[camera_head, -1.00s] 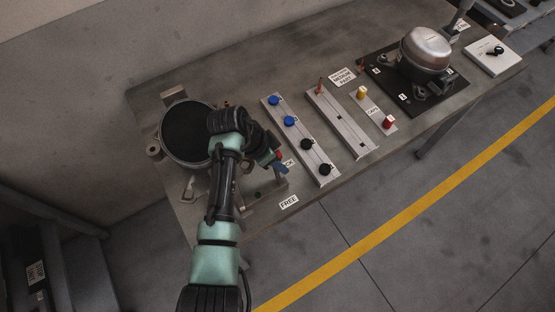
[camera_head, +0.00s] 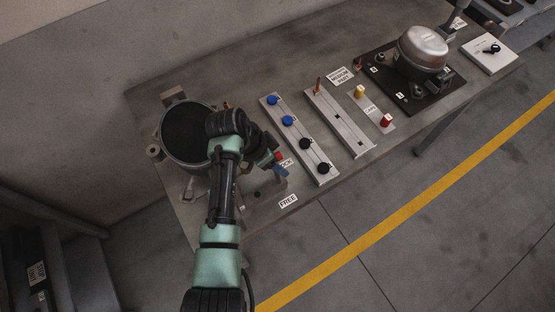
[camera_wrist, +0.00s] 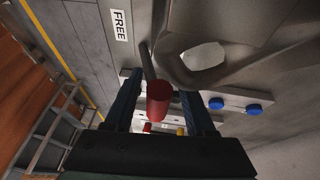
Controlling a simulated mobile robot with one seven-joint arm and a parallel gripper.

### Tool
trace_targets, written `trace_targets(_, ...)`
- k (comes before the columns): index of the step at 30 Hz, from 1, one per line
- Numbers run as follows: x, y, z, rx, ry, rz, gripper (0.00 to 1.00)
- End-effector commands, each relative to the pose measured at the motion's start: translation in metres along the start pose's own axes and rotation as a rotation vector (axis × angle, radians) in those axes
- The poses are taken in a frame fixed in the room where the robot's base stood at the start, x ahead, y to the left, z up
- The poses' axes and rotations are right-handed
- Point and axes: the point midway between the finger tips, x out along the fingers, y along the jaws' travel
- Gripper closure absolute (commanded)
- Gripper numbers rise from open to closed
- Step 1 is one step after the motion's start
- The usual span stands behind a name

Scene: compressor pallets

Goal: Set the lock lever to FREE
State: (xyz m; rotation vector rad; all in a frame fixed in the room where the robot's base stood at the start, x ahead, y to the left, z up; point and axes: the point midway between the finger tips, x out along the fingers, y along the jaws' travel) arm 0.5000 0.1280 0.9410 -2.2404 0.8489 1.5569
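The lock lever has a red knob (camera_wrist: 158,101) on a thin grey stem (camera_wrist: 148,63); in the head view its red knob (camera_head: 278,155) shows beside the partly covered LOCK label (camera_head: 288,162). The FREE label (camera_head: 288,201) lies nearer the table's front edge and also shows in the wrist view (camera_wrist: 119,25). My gripper (camera_wrist: 160,92) is open, with one blue finger on each side of the red knob. Gaps show between the knob and both fingers. In the head view my gripper (camera_head: 278,169) is partly hidden by my arm.
A round dark-topped housing (camera_head: 187,132) stands left of my arm. To the right are a rail with blue and black knobs (camera_head: 305,144), a slotted rail (camera_head: 340,118), a caps strip (camera_head: 372,108) and a compressor (camera_head: 423,50) on a black plate. Floor is open before the table.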

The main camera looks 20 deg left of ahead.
Motion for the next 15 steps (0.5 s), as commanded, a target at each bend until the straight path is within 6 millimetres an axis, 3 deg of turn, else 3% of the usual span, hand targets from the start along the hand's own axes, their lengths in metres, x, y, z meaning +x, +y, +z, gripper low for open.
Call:
trace_targets(10,-0.001,0.002,-0.002,0.002,0.003,0.003,0.4)
trace_targets(15,-0.018,0.001,-0.002,0.002,0.005,0.001,0.4)
